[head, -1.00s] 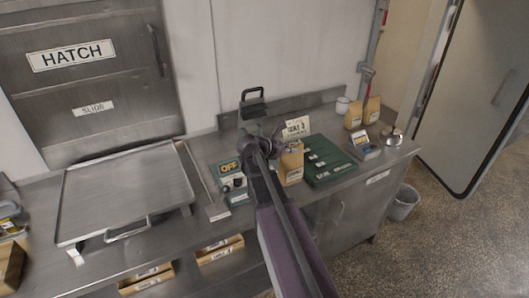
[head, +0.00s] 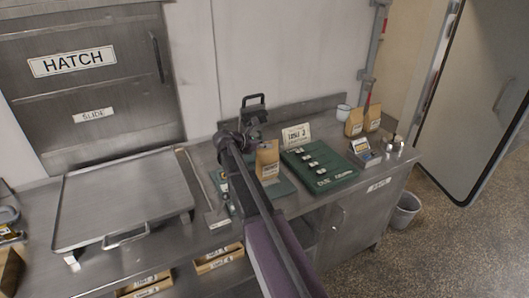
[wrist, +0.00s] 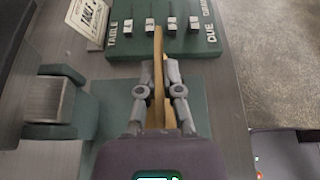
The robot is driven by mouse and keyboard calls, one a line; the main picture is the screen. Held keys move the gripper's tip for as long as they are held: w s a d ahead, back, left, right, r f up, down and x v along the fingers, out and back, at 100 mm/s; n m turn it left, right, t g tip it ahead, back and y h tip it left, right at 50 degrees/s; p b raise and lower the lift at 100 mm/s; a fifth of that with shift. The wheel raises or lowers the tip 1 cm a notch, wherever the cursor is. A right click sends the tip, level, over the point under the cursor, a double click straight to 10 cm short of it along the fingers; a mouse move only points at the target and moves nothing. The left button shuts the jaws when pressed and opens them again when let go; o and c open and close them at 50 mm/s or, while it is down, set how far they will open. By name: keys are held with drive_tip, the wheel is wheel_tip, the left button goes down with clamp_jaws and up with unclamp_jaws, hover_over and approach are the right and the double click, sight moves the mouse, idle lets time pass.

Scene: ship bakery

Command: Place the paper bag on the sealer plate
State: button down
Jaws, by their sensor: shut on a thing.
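The brown paper bag (head: 268,162) is upright in my gripper (head: 256,146). The wrist view shows my gripper (wrist: 160,91) shut on the bag (wrist: 157,75), which is seen edge-on between the two fingers. A flat green sealer plate (head: 284,186) lies under and around the bag; it also shows in the wrist view (wrist: 113,108). I cannot tell whether the bag's bottom touches the plate. My arm hides much of the sealer in the head view.
A green board with sliders (head: 318,164) lies right of the bag, with a small sign (head: 297,136) behind. Two more paper bags (head: 355,122) and a white mug (head: 343,111) stand at the back right. A large metal tray (head: 125,200) is on the left.

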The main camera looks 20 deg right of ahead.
sight(264, 151)
drive_tip(key=shift+w+a, duration=0.2)
drive_tip(key=shift+w, duration=0.4)
wheel_tip(264, 151, down, 4)
drive_tip(key=b, duration=0.3)
drive_tip(key=shift+a+r+b, duration=0.1)
drive_tip(key=shift+r+b, duration=0.05)
drive_tip(key=shift+b, duration=0.2)
drive_tip(key=c, duration=0.8)
unclamp_jaws()
